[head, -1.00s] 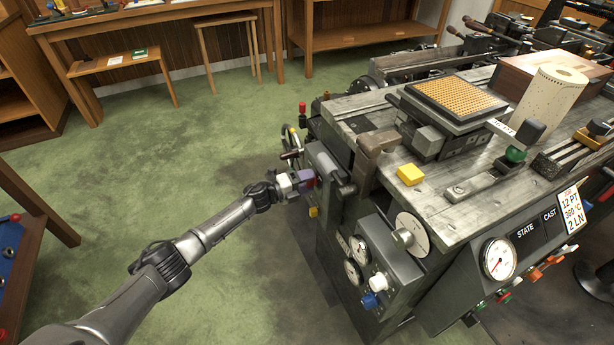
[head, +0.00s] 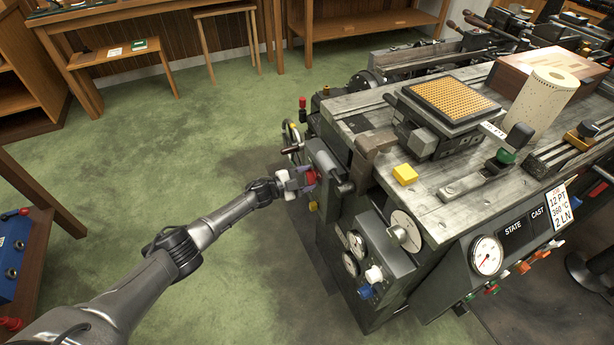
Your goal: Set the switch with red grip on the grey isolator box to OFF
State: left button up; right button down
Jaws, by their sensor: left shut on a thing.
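My left gripper (head: 298,183) is at the left side of the casting machine, its arm reaching in from the lower left. It is shut on a small red grip (head: 310,177), which shows just beyond the fingertips. The grey isolator box (head: 322,158) appears to be the grey housing right behind the grip, on the machine's left end. The gripper and the machine's side hide part of it. The switch's exact angle and any ON or OFF marking are too small to read. My right gripper is not in view.
A dark lever (head: 345,187), dials and a blue knob (head: 366,292) project from the machine's near side. A yellow block (head: 405,174) lies on its top. The green floor to the left is clear.

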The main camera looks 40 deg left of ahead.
pick_arm(q)
jog(key=shift+n, duration=0.5)
jog(key=o, duration=0.9)
jog(key=shift+s, duration=0.1)
jog(key=p+v, duration=0.5)
jog(key=v, duration=0.8)
jog(key=shift+s+a, duration=0.25)
jog(key=shift+s, duration=0.05)
